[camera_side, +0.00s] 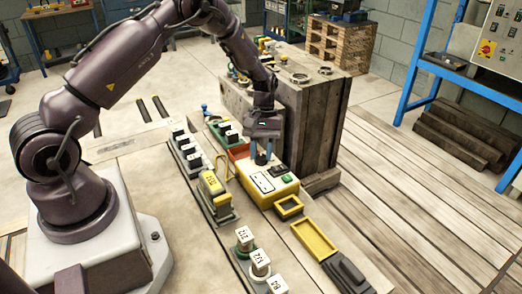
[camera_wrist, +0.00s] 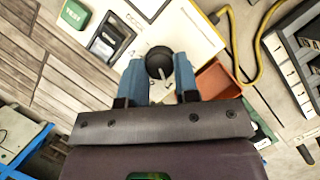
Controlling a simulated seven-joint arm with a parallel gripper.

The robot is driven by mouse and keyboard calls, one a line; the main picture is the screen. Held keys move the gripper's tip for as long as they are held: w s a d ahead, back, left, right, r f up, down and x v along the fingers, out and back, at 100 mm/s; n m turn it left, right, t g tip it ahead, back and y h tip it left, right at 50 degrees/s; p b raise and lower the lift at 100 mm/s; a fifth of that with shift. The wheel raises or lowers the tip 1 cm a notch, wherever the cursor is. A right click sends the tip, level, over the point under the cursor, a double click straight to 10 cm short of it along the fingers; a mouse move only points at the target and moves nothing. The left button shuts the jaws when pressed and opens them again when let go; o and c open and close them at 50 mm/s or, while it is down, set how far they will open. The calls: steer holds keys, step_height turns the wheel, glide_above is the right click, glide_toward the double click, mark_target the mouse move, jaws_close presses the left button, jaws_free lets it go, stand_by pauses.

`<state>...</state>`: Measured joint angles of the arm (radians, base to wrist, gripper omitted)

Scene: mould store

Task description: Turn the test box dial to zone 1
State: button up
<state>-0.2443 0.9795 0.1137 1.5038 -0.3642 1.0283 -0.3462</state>
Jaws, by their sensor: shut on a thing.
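The test box (camera_side: 262,184) has a white top and yellow sides and stands on the bench in front of a wooden crate. Its white top (camera_wrist: 190,25) also shows in the wrist view. The round black dial (camera_wrist: 158,62), with a pale pointer line, sits on that top between the blue fingers of my gripper (camera_wrist: 160,75). My gripper (camera_side: 261,158) points down at the rear part of the box and is shut on the dial.
A red tray (camera_wrist: 216,79) lies close beside the box, and a yellow cable (camera_wrist: 256,55) loops past. A yellow block (camera_side: 214,188) and several black-capped parts stand left of the box. An empty yellow tray (camera_side: 314,239) lies in front. The wooden crate (camera_side: 319,120) stands close behind.

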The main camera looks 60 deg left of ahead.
steer(key=shift+m, duration=0.3)
steer(key=o, duration=0.9)
steer(key=v, duration=1.3)
steer(key=shift+d, duration=0.1)
